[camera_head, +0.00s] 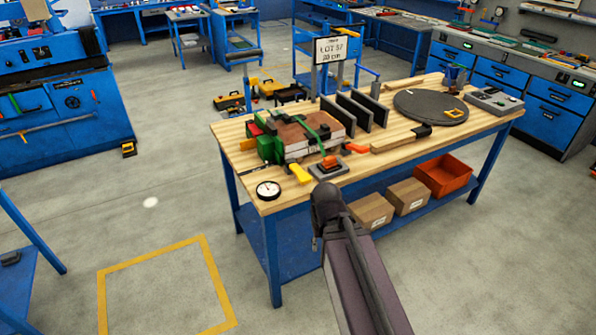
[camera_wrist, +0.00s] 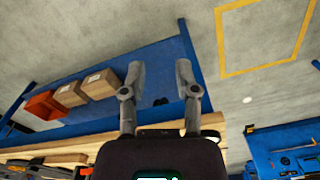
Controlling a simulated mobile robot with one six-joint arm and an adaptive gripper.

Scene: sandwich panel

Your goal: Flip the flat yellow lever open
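A flat yellow lever (camera_head: 299,173) sticks out from the front left of a clamped panel stack (camera_head: 308,135) on the wooden bench top (camera_head: 240,175). It lies low, close to the bench top, just left of an orange-knobbed block (camera_head: 329,168). In the wrist view my gripper (camera_wrist: 160,71) is open, with nothing between its two fingers. That view faces the bench's lower shelf and the floor, and the yellow lever is not in it. In the head view my arm is at the bench's front edge, right of the lever; the gripper's fingers cannot be made out there.
A dial gauge (camera_head: 268,190) lies left of the lever. An orange lever (camera_head: 357,148) sticks out on the stack's right. Black upright plates (camera_head: 355,110), a sign (camera_head: 331,48) and a dark round disc (camera_head: 430,106) stand farther back and right. Boxes (camera_head: 371,210) sit on the lower shelf.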

